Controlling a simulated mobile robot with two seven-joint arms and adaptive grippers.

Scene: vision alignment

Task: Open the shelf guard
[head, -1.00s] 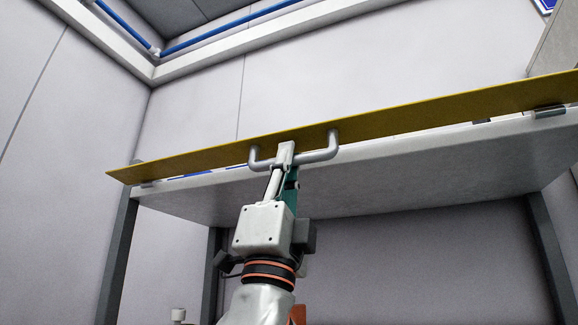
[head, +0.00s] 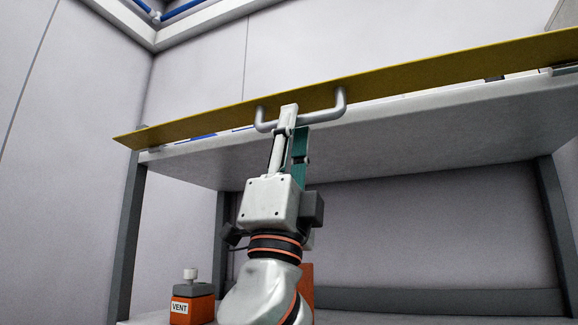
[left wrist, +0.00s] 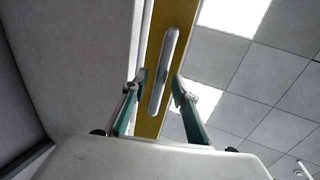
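The shelf guard (head: 400,80) is a long yellow board along the front edge of the shelf (head: 400,129). Its grey U-shaped handle (head: 325,117) sticks out near the middle. My left gripper (head: 289,113) is at the handle, with its fingertips overlapping the bar in the head view. In the left wrist view the handle (left wrist: 161,80) runs between the two spread fingers of the left gripper (left wrist: 160,77), with a small gap visible on both sides. The yellow guard (left wrist: 172,25) lies behind it. My right gripper is not in view.
An orange and grey box marked VENT (head: 192,298) stands at the lower left, below the shelf. Dark posts (head: 127,235) hold the shelf at both sides. Plain wall panels (head: 330,50) rise behind, and blue pipes run at the upper left.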

